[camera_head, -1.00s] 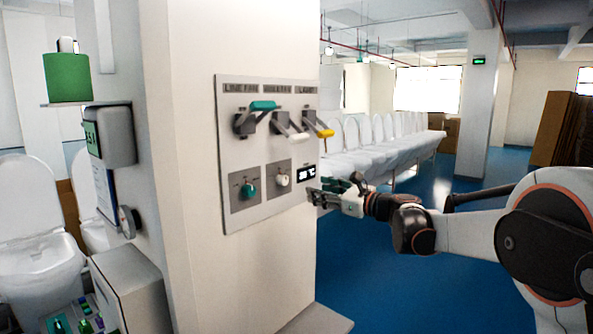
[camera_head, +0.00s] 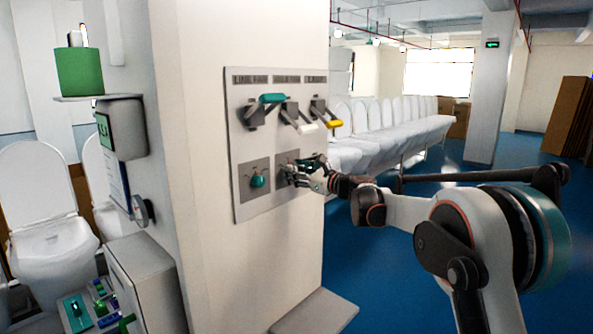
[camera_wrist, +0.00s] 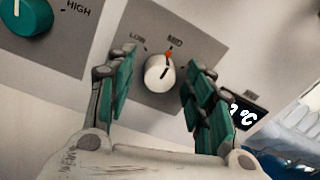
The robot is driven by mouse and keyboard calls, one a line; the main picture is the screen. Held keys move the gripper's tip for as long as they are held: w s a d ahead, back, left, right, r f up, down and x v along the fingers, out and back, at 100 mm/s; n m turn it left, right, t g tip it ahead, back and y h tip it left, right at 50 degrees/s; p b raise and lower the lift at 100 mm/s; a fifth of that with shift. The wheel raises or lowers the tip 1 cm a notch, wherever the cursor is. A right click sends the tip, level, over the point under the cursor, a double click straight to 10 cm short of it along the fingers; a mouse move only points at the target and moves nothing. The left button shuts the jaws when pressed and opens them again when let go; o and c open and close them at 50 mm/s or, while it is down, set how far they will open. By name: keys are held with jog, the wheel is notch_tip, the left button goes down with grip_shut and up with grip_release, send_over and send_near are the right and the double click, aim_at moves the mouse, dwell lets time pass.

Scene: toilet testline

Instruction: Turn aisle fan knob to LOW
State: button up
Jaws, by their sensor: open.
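The control panel (camera_head: 240,200) is on the pillar wall, with a teal knob (camera_head: 258,181) at lower left and a white knob (camera_wrist: 158,73) to its right. The white knob has an orange pointer near the MID mark; LOW (camera_wrist: 137,37) is printed to the left of it. The teal knob also shows at the upper left of the wrist view (camera_wrist: 27,15), with HIGH beside it. My gripper (camera_wrist: 158,95) is open, its teal-padded fingers on either side of the white knob, apart from it in the picture. In the head view my gripper (camera_head: 302,176) hides most of the white knob.
Teal, white and yellow lever handles (camera_head: 306,128) stick out above the knobs. A small temperature display (camera_wrist: 245,115) sits right of the white knob, partly behind a finger. A row of white toilets (camera_head: 390,125) stands behind; blue floor is open at the right.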

jog(key=c, duration=1.1)
jog(key=shift+o, duration=0.2)
jog(key=shift+n+b, duration=0.3)
jog(key=shift+b, duration=0.05)
jog(key=n+b, duration=0.3)
jog(key=n, duration=0.2)
jog(key=n+b, duration=0.3)
jog(key=n, duration=0.3)
jog(key=shift+a+f, duration=0.1)
jog(key=shift+f, duration=0.1)
jog(key=shift+n, duration=0.4)
